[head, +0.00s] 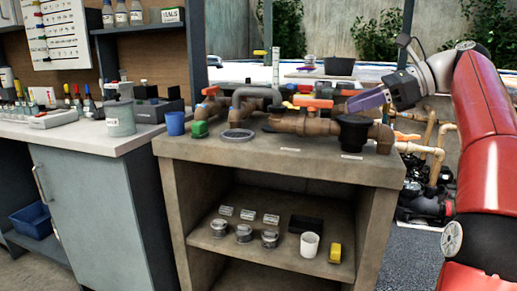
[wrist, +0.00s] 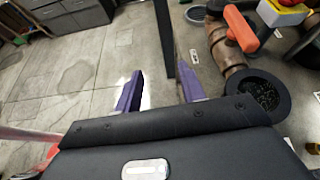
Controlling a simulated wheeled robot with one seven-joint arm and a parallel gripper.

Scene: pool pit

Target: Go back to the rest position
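My gripper (head: 366,101) is raised at the right of the head view, above the back right part of the workbench with the pipes. Its purple fingers point left. In the wrist view my gripper (wrist: 158,84) shows two purple fingers set apart, with nothing held between them. Grey floor and a dark post (wrist: 164,38) show behind the gap. The red and grey arm reaches in from the right edge of the head view.
Brown pipes (head: 300,122) with orange-handled valves and a black cup-shaped fitting (head: 354,134) lie on the workbench (head: 270,160) below my gripper. The fitting (wrist: 259,94) is close on the right in the wrist view. A blue cup (head: 175,123) stands at the bench's left end.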

